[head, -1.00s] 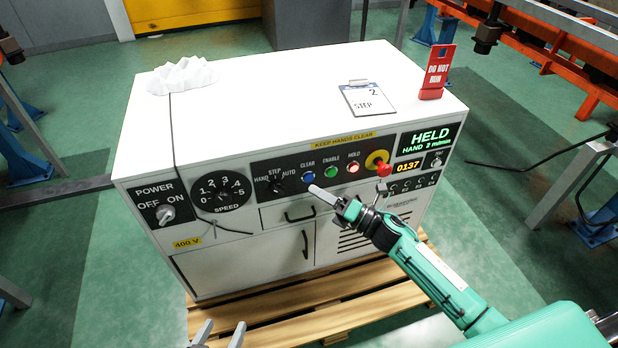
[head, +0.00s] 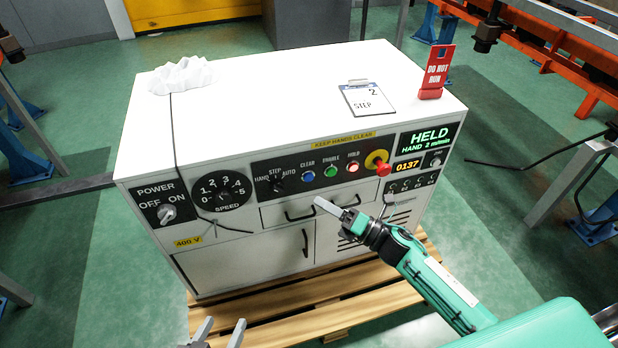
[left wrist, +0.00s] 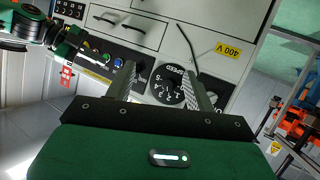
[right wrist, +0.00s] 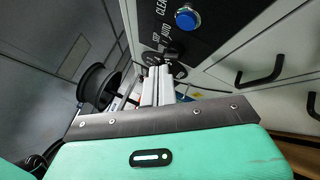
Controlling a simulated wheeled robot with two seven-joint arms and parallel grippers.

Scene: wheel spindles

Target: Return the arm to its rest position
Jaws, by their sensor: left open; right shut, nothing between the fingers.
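My right gripper (head: 330,207) is shut and empty in the head view, in front of the cabinet's upper drawer and below the button row. In the right wrist view its closed fingers (right wrist: 158,87) point toward the mode knob, with the blue CLEAR button (right wrist: 187,18) above. My left gripper (head: 218,332) is at the bottom edge of the head view, open and empty. In the left wrist view its parted fingers (left wrist: 160,85) frame the lower panel and speed dial (left wrist: 168,88). The control cabinet (head: 235,100) stands on a wooden pallet (head: 300,312).
The red emergency knob (head: 383,169) sticks out right of the buttons. A step card (head: 367,98), a red DO NOT RUN sign (head: 436,72) and a white lumpy object (head: 182,76) are on the cabinet top. Drawer handles (head: 299,215) protrude from the front.

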